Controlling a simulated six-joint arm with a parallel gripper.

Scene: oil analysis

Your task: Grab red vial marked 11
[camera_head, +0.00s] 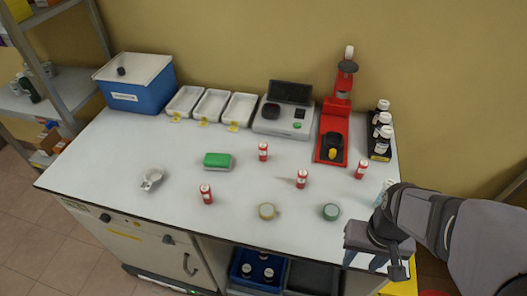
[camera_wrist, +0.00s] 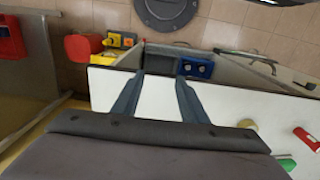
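Several red vials with white tops stand on the white table: one near the scale (camera_head: 263,151), one at the centre (camera_head: 301,178), one at front left (camera_head: 206,194) and one at right (camera_head: 361,170). Their markings are too small to read, so I cannot tell which is 11. A red vial (camera_wrist: 306,139) also shows at the right edge of the wrist view. My gripper (camera_head: 364,261) is at the table's front right edge, apart from all the vials. In the wrist view its two fingers (camera_wrist: 160,76) are spread with nothing between them.
A red press-like device (camera_head: 333,148) and a dark rack of bottles (camera_head: 381,148) stand at back right. A scale (camera_head: 284,118), white trays (camera_head: 211,105) and a blue bin (camera_head: 145,95) line the back. A green block (camera_head: 217,160) and small round containers (camera_head: 331,212) lie among the vials.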

